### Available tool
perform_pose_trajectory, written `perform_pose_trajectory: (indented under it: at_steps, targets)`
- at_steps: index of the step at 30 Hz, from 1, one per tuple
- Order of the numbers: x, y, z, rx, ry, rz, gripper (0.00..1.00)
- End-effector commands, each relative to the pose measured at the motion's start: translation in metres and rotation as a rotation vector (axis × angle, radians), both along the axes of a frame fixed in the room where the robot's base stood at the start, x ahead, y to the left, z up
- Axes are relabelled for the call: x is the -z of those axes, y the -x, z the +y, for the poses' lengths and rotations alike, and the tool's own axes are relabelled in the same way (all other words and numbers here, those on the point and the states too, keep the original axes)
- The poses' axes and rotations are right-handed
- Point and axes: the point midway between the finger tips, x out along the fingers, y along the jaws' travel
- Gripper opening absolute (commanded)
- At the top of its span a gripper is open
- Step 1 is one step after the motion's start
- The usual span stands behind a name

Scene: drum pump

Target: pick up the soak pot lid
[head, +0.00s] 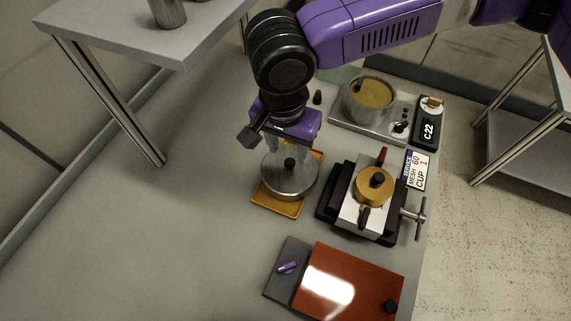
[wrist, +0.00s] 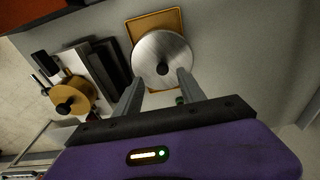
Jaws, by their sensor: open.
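The soak pot lid looks to be the round silver disc (head: 284,181) with a black knob (head: 290,163). It lies on an orange tray (head: 278,207) on the bench. It also shows in the wrist view (wrist: 150,50), with its knob near the middle of the disc. My gripper (head: 289,150) is open and points down over the lid. In the wrist view my gripper's fingers (wrist: 158,85) stand apart on either side of the knob, with nothing between them. I cannot tell the exact height of the fingertips above the lid.
An open pot with amber contents (head: 372,92) stands on a hotplate (head: 345,125) behind right. A clamp device with a brass cap (head: 374,184) stands close to the tray's right. A red-brown board (head: 350,275) lies in front. The bench left of the tray is clear.

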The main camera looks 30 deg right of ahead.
Motion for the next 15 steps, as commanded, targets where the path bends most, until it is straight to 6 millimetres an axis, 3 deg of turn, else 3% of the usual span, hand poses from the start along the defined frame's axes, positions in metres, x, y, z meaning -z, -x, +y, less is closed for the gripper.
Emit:
perform_pose_trajectory:
  at_steps: [15]
  targets:
    - [0.058, -0.012, -0.011, -0.003, -0.001, 0.000, 0.47]
